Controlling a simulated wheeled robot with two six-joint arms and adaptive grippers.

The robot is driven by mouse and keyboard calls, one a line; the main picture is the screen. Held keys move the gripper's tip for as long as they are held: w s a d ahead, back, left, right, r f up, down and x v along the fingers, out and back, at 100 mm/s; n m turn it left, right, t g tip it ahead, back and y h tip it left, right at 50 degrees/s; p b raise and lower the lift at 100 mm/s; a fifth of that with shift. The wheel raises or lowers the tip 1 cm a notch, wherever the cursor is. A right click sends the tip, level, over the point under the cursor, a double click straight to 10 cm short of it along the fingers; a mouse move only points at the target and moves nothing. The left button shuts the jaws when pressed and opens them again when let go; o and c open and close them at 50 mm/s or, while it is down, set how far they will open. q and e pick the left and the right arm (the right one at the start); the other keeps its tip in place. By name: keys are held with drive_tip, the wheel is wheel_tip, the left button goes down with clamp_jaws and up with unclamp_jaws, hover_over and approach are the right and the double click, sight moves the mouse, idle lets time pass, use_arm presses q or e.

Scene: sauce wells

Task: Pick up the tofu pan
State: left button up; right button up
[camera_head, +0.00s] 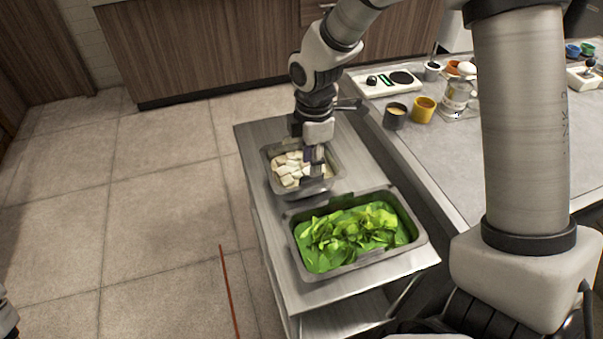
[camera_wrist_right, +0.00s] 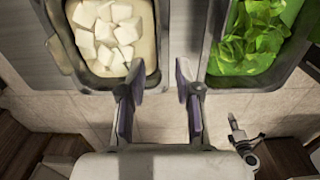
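The tofu pan (camera_head: 271,183) is a metal pan of white tofu cubes on a steel cart, left of and behind the lettuce pan in the head view. It also shows at the upper left in the right wrist view (camera_wrist_right: 65,48). My right gripper (camera_head: 314,165) is over the tofu pan's right side in the head view. My left gripper cannot be made out.
The lettuce pan (camera_head: 292,248), full of green leaves, stands close beside the tofu pan on the cart (camera_head: 255,165). A grey counter (camera_head: 433,155) to the right holds a dark cup (camera_head: 396,117), a yellow cup (camera_head: 424,109) and a jar (camera_head: 457,97). Open tiled floor lies left of the cart.

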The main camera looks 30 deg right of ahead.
wheel_tip(320, 180, down, 4)
drive_tip(key=shift+w+f, duration=0.1)
clamp_jaws()
wheel_tip(320, 180, up, 10)
idle(0.5)
drive_tip(key=shift+r+p, duration=0.2)
drive_tip(key=shift+p, duration=0.2)
